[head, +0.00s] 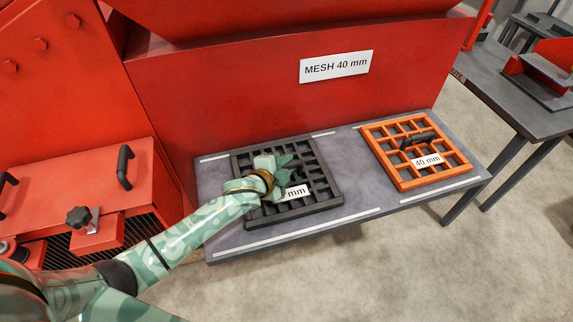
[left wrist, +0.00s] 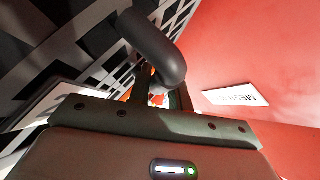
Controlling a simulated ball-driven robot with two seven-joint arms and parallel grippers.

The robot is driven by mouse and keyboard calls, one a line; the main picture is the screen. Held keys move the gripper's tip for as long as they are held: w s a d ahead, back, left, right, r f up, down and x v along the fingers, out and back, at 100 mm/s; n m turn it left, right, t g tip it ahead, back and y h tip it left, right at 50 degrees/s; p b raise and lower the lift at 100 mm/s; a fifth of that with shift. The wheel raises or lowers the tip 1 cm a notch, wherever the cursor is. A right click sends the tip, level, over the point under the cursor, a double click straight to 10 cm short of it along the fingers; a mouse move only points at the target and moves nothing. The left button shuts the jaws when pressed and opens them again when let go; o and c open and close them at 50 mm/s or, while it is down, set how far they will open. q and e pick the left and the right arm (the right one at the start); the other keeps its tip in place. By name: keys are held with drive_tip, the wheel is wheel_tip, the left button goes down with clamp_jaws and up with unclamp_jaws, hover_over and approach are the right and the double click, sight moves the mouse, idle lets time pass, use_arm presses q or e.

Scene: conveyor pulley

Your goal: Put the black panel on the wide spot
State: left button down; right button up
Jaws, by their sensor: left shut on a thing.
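The black panel (head: 322,178) is a dark square grid with a white label, partly hidden by my gripper. It lies over the left part of the grey table, inside the longer white lines that mark the wide spot (head: 300,234). I cannot tell whether it rests flat or is slightly raised. My left gripper (head: 286,176) is over the panel's middle, shut on its handle. In the left wrist view the dark curved handle (left wrist: 152,45) shows at the jaws, with the black grid (left wrist: 70,40) behind it. My right gripper is not in view.
An orange panel (head: 378,153) labelled 40 mm lies to the right on the same table. The red machine with a MESH 40 mm sign (head: 337,66) rises behind. A red box with handles (head: 125,167) stands left. Another dark table (head: 500,90) is at far right.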

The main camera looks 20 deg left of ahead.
use_arm(q)
drive_tip(key=c, duration=1.3)
unclamp_jaws()
drive_tip(key=shift+s+f, duration=0.1)
drive_tip(key=shift+s+r, duration=0.2)
drive_tip(key=p+v, duration=0.4)
drive_tip(key=v, duration=0.6)
drive_tip(key=shift+s+a+r, duration=0.1)
drive_tip(key=shift+r, duration=0.05)
drive_tip(key=shift+s+a+r, duration=0.2)
drive_tip(key=shift+s, duration=0.35)
